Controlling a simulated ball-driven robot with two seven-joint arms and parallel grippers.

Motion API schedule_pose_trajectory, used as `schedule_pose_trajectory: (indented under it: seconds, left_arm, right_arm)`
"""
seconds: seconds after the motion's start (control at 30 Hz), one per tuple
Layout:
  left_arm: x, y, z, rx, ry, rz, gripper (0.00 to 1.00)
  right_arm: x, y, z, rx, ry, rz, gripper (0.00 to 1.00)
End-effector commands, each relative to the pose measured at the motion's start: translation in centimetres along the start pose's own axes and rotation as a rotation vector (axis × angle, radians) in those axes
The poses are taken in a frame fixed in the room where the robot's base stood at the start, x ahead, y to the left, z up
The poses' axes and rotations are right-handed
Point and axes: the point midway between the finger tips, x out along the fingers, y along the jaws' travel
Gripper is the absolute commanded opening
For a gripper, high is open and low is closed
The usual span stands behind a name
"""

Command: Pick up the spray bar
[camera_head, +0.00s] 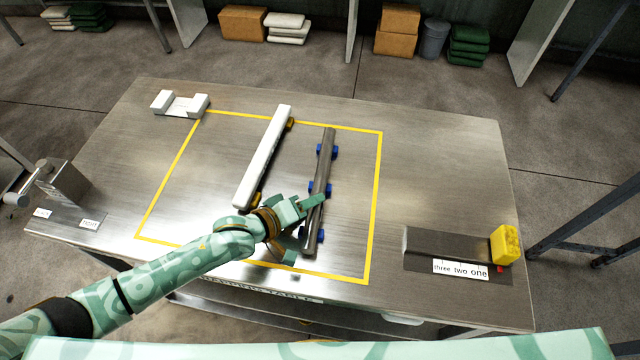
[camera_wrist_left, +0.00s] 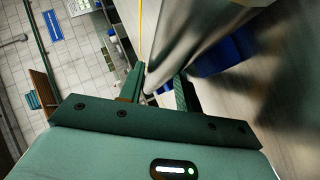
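The grey metal bar with blue fittings, which looks like the spray bar (camera_head: 323,165), lies lengthwise inside the yellow outline on the steel table. My left gripper (camera_head: 309,229) is at the near half of this bar, with its fingers spread apart. One finger reaches over the bar in the head view and the other is lower, at its left side. In the left wrist view the bar (camera_wrist_left: 180,58) runs between and beyond the two open fingers (camera_wrist_left: 160,80). Contact cannot be told. My right gripper is not in view.
A white bar (camera_head: 263,160) with orange ends lies left of the grey bar. A white cradle (camera_head: 180,105) stands at the back left.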

Motion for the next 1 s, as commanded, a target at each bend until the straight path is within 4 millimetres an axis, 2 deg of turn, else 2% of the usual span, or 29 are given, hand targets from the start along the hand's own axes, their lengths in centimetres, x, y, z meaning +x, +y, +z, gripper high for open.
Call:
schedule_pose_trajectory:
  seconds: [0.1, 0.2, 0.23, 0.57, 0.77, 0.87, 1.0]
  left_arm:
    - [-0.1, 0.0, 0.0, 0.000, 0.000, 0.000, 0.31]
    - [-0.1, 0.0, 0.0, 0.000, 0.000, 0.000, 0.03]
    - [-0.1, 0.0, 0.0, 0.000, 0.000, 0.000, 0.00]
    - [-0.2, 0.4, -0.2, 0.001, 0.002, 0.003, 0.00]
    - [-1.2, 2.5, -1.2, 0.001, 0.003, 0.005, 0.00]
    - [-3.0, 3.9, -1.5, 0.000, 0.002, 0.003, 0.00]
    - [-7.0, 6.3, -1.7, 0.001, 0.002, 0.004, 0.00]
  right_arm:
    - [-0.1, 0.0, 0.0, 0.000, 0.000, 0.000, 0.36]
    - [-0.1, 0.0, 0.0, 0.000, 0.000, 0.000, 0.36]
    - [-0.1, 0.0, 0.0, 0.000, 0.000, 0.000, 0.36]
    - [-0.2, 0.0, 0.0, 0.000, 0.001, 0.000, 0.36]
    - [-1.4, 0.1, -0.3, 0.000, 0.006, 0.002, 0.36]
    - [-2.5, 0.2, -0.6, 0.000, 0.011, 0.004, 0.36]
    - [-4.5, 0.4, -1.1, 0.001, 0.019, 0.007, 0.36]
